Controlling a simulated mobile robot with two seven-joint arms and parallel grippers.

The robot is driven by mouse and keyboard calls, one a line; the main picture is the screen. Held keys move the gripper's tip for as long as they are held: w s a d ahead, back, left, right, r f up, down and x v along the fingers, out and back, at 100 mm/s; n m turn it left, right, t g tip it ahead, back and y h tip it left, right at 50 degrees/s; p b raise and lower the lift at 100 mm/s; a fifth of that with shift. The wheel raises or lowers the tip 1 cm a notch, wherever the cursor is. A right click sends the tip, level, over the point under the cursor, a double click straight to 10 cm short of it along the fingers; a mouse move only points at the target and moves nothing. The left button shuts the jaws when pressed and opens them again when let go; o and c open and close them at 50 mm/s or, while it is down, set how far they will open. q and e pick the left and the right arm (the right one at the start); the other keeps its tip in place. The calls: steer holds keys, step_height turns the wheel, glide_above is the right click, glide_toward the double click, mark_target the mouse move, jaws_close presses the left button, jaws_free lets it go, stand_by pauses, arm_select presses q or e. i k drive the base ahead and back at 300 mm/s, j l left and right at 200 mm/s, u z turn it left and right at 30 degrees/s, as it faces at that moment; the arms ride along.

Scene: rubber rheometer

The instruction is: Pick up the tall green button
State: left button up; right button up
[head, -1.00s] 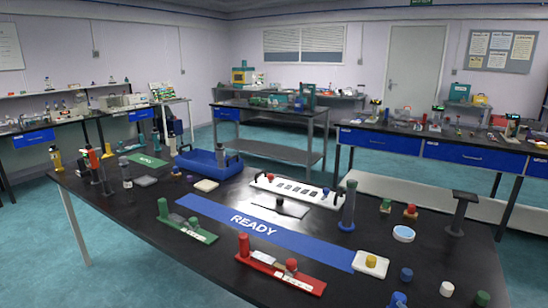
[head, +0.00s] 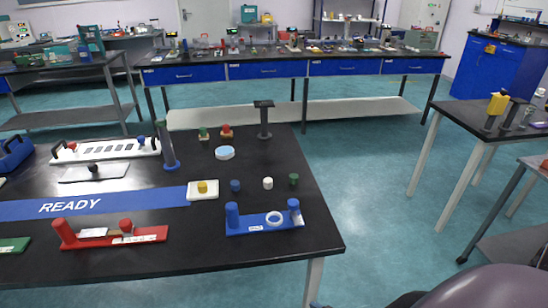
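A small upright green cylinder (head: 294,179) stands on the black table near its right edge. It is the last in a row with a blue cylinder (head: 235,185) and a white one (head: 268,183). A second green button (head: 203,133) sits on a small base further back, beside a red button (head: 226,131). I cannot tell for sure which green one the task names. Neither of my grippers is in view.
A blue two-post fixture (head: 265,219) and a red fixture (head: 110,234) stand near the front. A yellow knob on a white block (head: 202,189), a tall cylinder on a blue foot (head: 167,148) and a black stand (head: 264,118) are nearby.

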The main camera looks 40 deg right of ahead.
mark_target(293, 178)
steer(key=z, duration=1.25)
steer(key=k, duration=0.4)
steer(key=k+u, duration=0.15)
steer(key=u, duration=0.3)
steer(key=k+u, duration=0.1)
steer(key=u, duration=0.35)
steer(key=i+l+u, duration=0.1)
steer(key=l+u, duration=0.5)
steer(key=i+l, duration=0.1)
steer(key=l, duration=0.4)
steer(key=i+l, duration=0.1)
steer(key=l, duration=0.4)
steer(key=i+l, duration=0.1)
steer(key=l, duration=0.4)
steer(key=i+l, duration=0.1)
steer(key=l, duration=0.45)
steer(key=i+l, duration=0.1)
steer(key=l, duration=0.4)
